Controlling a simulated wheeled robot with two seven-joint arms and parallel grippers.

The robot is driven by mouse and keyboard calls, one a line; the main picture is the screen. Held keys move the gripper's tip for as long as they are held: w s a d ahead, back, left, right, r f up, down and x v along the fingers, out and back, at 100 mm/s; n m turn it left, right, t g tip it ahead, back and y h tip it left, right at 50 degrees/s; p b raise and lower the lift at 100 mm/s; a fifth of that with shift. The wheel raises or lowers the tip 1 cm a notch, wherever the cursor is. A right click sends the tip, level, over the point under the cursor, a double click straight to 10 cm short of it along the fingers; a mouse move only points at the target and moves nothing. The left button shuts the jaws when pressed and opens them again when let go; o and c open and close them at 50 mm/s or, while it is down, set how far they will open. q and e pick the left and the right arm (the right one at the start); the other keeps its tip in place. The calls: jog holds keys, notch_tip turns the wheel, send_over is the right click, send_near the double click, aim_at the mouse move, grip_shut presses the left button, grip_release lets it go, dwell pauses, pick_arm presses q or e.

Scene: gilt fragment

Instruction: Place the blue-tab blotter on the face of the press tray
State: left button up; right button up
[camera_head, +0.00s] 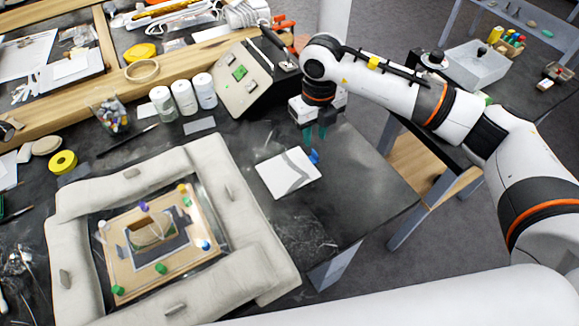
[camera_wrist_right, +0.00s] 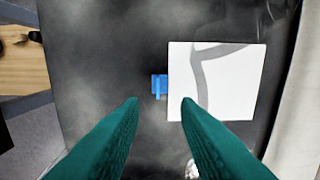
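The blotter (camera_head: 275,178) is a flat white square with grey bands, lying on the dark table right of the padded frame. Its blue tab (camera_head: 314,157) sticks out at the far right edge. In the right wrist view the blotter (camera_wrist_right: 235,95) lies right of centre, its tab (camera_wrist_right: 159,87) on its left edge. My right gripper (camera_head: 315,133) is open and empty above the table, just beyond the tab. In the right wrist view its teal fingertips (camera_wrist_right: 160,100) are apart, with the tab between and beyond them. A wooden tray (camera_head: 125,275), seemingly the press tray, lies inside the frame. My left gripper is out of view.
The thick pale padded frame (camera_head: 65,225) surrounds the tray. Coloured pegs and a small arched piece stand on the tray. White jars (camera_head: 184,97) and a slanted box with green parts (camera_head: 238,90) stand behind. The table's right edge is close to the blotter; bare table lies around it.

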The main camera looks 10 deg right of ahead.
aim_at(315, 152)
jog(key=f, duration=0.1)
jog(key=f+p, duration=0.1)
jog(key=f, duration=0.2)
jog(key=shift+s+d+f+p, duration=0.1)
jog(key=shift+s+d+p, duration=0.2)
jog(key=shift+p, duration=0.1)
jog(key=shift+a+f, duration=0.1)
jog(key=shift+f, duration=0.5)
grip_shut()
